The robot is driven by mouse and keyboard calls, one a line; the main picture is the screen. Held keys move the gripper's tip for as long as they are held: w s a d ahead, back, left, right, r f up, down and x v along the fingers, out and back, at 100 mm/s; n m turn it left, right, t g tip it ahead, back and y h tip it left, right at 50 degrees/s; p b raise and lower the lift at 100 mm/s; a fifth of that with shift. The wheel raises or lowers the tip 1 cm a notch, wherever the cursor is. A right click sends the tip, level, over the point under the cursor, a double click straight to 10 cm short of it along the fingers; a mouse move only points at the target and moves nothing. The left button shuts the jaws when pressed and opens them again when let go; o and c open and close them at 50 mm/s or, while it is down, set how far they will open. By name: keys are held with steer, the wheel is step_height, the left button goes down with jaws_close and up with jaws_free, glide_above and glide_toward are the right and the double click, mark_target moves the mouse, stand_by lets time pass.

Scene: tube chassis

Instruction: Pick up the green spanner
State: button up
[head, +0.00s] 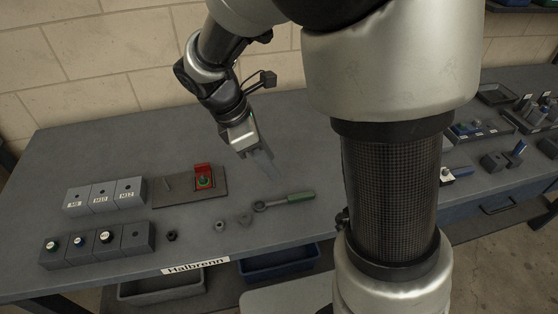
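A spanner (285,200) with a green handle and a grey ring end lies flat near the front edge of the grey table (100,150), in the head view. Its green handle points right and its ring end points left. My gripper (264,172) is above and behind the spanner, pointing down at the table and apart from it. The fingers are small and seen from the side, so I cannot tell whether they are open or shut. Nothing is visibly held.
Several nuts (221,223) lie left of the spanner. A plate (178,190) with a red holder (204,176) and labelled grey blocks (104,195) stand further left. A blue bin (280,262) is below the table's front edge. My arm hides part of the table's right side.

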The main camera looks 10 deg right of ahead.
mark_target(292, 196)
steer(key=b+x, duration=0.2)
steer(key=x, duration=1.2)
steer(key=shift+s+f, duration=0.1)
steer(key=shift+f, duration=0.25)
steer(key=shift+c, duration=0.5)
jaws_close()
